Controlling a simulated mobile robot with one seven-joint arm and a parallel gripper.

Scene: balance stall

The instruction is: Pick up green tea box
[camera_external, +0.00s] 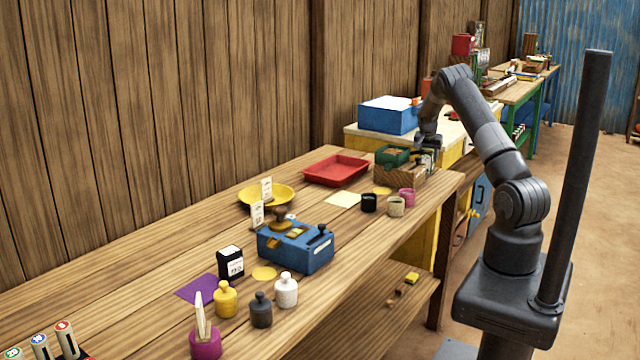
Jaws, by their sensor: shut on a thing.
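My gripper (427,158) points down at the right end of a wooden crate (399,180) near the far right corner of the table. It is shut on a small box with a pale label. The fingers hide most of this box, so its colour and whether it is the green tea box are hard to tell. Whether it still touches the crate is also unclear.
A red tray (336,171) and black (368,203), beige (396,206) and pink (407,196) cups stand near the crate. A blue box (388,116) stands behind it. A blue scale (296,250), a yellow dish (265,196) and several bottles are nearer. The front right table edge is clear.

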